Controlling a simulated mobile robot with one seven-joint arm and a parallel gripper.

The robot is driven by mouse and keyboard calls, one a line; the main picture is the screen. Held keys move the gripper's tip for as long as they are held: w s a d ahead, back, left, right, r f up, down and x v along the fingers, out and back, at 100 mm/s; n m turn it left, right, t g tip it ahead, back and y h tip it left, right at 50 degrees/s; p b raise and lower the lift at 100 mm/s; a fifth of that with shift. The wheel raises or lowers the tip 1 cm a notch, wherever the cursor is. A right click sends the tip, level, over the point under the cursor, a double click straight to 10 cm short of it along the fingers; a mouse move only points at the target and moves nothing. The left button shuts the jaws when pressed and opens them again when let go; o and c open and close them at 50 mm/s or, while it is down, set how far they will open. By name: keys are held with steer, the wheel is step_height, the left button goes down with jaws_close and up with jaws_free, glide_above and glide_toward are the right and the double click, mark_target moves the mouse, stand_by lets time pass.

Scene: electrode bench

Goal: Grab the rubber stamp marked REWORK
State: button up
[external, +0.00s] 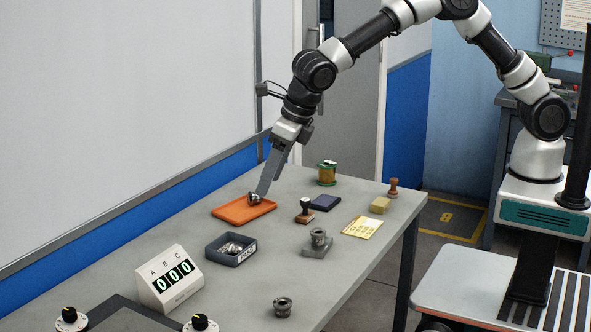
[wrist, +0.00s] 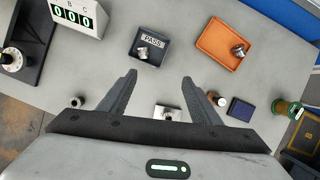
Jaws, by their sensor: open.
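Two rubber stamps stand on the grey table in the external view. One, with a dark handle (external: 305,206), is beside the dark blue ink pad (external: 325,202). The other, a brown-handled stamp (external: 393,187), is near the table's far right edge. No REWORK marking can be read on either. In the wrist view a stamp (wrist: 215,98) stands beside the ink pad (wrist: 241,110), just right of the right finger. My gripper (external: 263,191) is open and empty, its fingers in front of the orange tray in the external view. In the wrist view its fingers (wrist: 159,84) are spread wide.
Around are an orange tray (external: 232,216) with a metal part, a dark PASS tray (external: 214,250), a metal fixture (external: 317,250), a green spool (external: 327,176), a yellow block (external: 379,205), a yellow card (external: 363,227) and a counter box (external: 155,293).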

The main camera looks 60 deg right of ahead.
steer(key=w+d+m+g+p, duration=0.1)
steer(key=w+d, duration=0.2)
steer(key=d, duration=0.6)
steer(key=r+m+g+h, duration=0.1)
steer(key=m+g, duration=0.1)
steer(key=g, duration=0.1)
glide_above(305, 200)
steer(key=f, duration=0.7)
steer(key=f+p, duration=0.1)
steer(key=f, duration=0.3)
steer(key=shift+w+d, duration=0.25)
steer(key=shift+d, duration=0.15)
steer(key=shift+f, duration=0.45)
steer(key=f, duration=0.3)
steer(key=f+p, duration=0.1)
steer(key=shift+s+a+f, duration=0.15)
steer(key=shift+s+a, duration=0.15)
steer(key=shift+a, duration=0.05)
steer(key=shift+f, duration=0.4)
steer(key=c, duration=1.1)
steer(key=shift+c, duration=0.2)
